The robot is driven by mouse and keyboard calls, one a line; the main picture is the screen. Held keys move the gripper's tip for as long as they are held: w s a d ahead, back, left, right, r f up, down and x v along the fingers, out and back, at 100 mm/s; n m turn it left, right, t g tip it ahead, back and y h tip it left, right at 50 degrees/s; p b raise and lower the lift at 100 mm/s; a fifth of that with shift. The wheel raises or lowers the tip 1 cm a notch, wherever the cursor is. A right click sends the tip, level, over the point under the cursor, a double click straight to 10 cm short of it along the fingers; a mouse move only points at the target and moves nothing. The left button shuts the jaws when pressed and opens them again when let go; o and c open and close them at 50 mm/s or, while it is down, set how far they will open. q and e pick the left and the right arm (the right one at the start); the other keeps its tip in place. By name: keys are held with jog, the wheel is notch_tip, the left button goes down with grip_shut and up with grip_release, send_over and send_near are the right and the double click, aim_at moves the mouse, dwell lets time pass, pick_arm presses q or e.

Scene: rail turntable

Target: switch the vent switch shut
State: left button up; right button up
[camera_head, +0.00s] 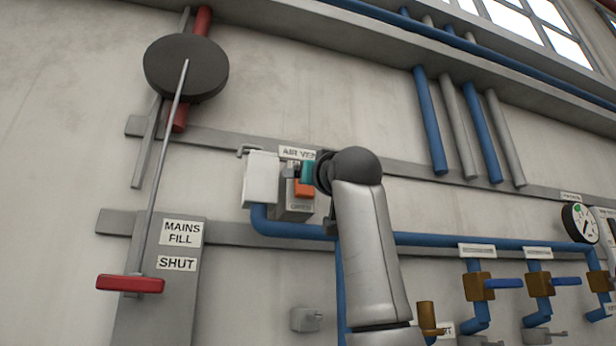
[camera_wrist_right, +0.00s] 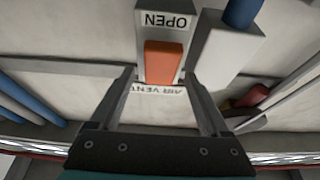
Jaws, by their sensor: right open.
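The vent switch is an orange block (camera_head: 303,190) on a grey box under the AIR VENT label (camera_head: 295,153). Below it, a plate (camera_head: 300,207) reads OPEN, clear but upside down in the right wrist view (camera_wrist_right: 166,21). The orange block also shows there (camera_wrist_right: 163,61). My right gripper (camera_wrist_right: 160,78) is open and empty, its fingers on either side of the orange block in that picture. I cannot tell if it touches. In the head view my right gripper (camera_head: 292,172) is at the switch, partly hidden by my wrist. My left gripper is not in view.
A white box (camera_head: 262,180) stands close left of the switch. A blue pipe (camera_head: 285,230) runs below it. Further left is the MAINS FILL lever with a red handle (camera_head: 130,284), beside a SHUT sign (camera_head: 177,264). Blue-handled valves (camera_head: 503,283) and a gauge (camera_head: 579,223) are at the right.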

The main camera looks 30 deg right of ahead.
jog(key=b+v, duration=0.8)
jog(key=v, duration=0.7)
jog(key=shift+b, duration=0.3)
jog(key=shift+s+a, duration=0.1)
jog(key=shift+f, duration=0.1)
